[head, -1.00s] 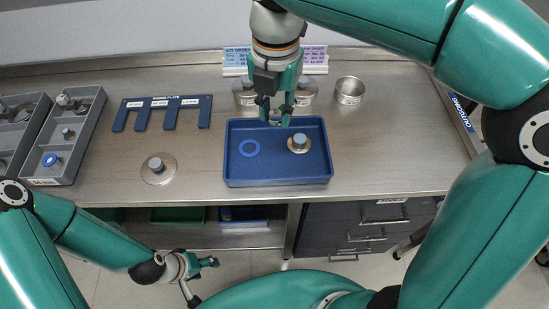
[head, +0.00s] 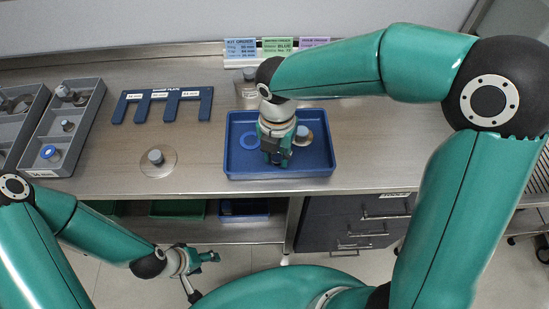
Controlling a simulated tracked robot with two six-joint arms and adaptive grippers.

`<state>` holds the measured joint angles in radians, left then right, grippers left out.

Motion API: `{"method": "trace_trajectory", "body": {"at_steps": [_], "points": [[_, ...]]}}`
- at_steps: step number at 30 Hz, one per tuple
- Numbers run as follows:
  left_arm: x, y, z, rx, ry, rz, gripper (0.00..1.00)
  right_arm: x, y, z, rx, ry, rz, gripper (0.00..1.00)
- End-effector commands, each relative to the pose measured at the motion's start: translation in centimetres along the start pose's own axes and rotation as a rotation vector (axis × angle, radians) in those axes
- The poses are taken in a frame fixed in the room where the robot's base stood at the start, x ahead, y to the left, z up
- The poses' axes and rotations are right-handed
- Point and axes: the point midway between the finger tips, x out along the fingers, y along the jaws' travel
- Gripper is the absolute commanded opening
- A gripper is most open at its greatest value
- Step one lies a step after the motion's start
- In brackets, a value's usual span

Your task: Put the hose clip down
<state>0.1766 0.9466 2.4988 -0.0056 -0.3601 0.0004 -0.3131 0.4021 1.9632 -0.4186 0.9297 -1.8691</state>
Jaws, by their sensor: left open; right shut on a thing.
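My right gripper (head: 277,162) points down into the blue tray (head: 232,169), over its front middle part. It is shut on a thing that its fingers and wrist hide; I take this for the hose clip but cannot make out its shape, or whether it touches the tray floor. A blue ring (head: 249,141) lies in the tray just left of the gripper. A metal disc with a grey-blue knob (head: 303,133) lies in the tray to the right, partly behind the gripper. My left gripper (head: 212,257) is open and empty, low in front of the bench.
Another knobbed disc (head: 158,161) lies on the bench left of the tray. A dark blue slotted gauge plate (head: 165,104) lies behind it. Grey compartment bins (head: 75,128) stand at far left. Order cards (head: 241,51) stand at the back. My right arm covers the back right.

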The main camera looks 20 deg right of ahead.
Motion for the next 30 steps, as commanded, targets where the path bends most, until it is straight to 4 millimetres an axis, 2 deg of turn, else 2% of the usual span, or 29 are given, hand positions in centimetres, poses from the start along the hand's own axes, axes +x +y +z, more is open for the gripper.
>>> {"method": "trace_trajectory", "body": {"at_steps": [1, 4, 15, 16, 20, 30], "points": [[0.1, 0.0, 0.0, 0.000, 0.000, 0.000, 0.57, 1.0, -0.1, -0.1, 0.000, 0.004, -0.005, 0.11], [0.1, 0.0, 0.0, 0.000, 0.000, 0.000, 0.57, 1.9, -0.1, 0.0, 0.000, 0.001, -0.002, 0.11], [0.3, -0.1, 0.0, 0.000, 0.000, 0.000, 0.57, 2.3, -0.1, 0.0, 0.001, 0.001, -0.001, 0.11], [0.3, -0.1, 0.0, 0.000, 0.000, 0.000, 0.57, 2.4, -0.1, 0.0, 0.001, 0.001, -0.001, 0.30], [0.2, -0.1, 0.0, 0.000, 0.000, 0.000, 0.57, 2.3, -0.1, 0.0, 0.001, 0.001, -0.001, 0.52], [0.1, 0.0, 0.0, 0.000, 0.000, 0.000, 0.57, 2.1, -0.1, 0.0, 0.001, 0.000, 0.000, 0.54]]}}
